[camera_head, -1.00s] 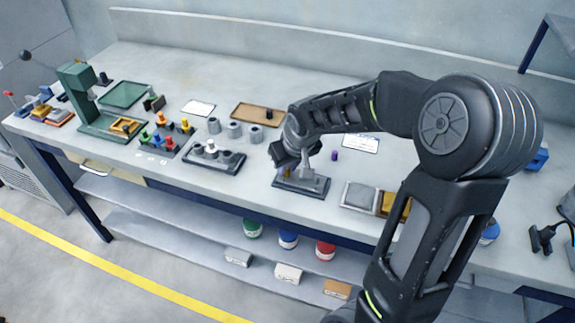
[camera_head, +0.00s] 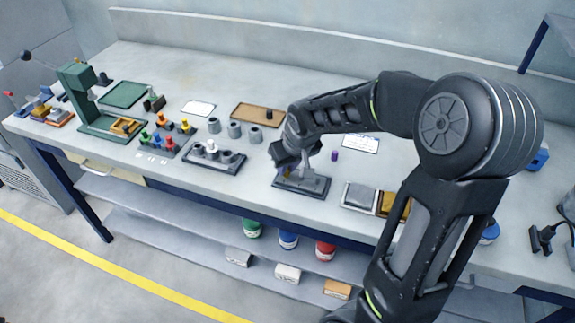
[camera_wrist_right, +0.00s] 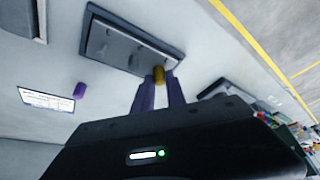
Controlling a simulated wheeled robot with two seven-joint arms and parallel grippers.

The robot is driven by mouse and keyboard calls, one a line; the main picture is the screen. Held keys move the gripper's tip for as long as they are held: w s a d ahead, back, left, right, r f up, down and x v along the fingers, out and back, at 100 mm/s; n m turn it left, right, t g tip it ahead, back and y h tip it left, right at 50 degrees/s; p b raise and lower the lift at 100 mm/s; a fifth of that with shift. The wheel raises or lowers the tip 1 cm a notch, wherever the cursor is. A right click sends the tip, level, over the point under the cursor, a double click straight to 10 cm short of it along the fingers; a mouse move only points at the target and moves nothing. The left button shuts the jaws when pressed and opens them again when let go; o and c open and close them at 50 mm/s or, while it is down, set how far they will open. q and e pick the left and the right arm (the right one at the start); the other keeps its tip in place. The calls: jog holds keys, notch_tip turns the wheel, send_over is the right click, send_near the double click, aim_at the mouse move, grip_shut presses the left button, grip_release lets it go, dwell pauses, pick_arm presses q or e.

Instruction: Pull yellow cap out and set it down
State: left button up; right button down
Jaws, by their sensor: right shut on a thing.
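My right gripper (camera_wrist_right: 159,92) is shut on the yellow cap (camera_wrist_right: 158,74), which shows between its fingertips in the wrist view. The cap is at the edge of a dark rack plate with grey posts (camera_wrist_right: 128,46); I cannot tell whether it is still seated or just clear of it. In the head view the right gripper (camera_head: 283,170) is over the left part of this rack (camera_head: 312,187), and the cap is mostly hidden there. My left gripper is not in view.
A purple cap (camera_head: 335,155) stands on the table behind the rack. A grey and yellow tray pair (camera_head: 361,197) is to the right. Another rack with grey posts (camera_head: 232,165) is to the left, and a brown tray (camera_head: 257,112) lies behind. A white card (camera_head: 361,143) lies behind the purple cap.

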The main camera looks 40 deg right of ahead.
jog(key=shift+r+p, duration=1.3)
jog(key=shift+r, duration=0.8)
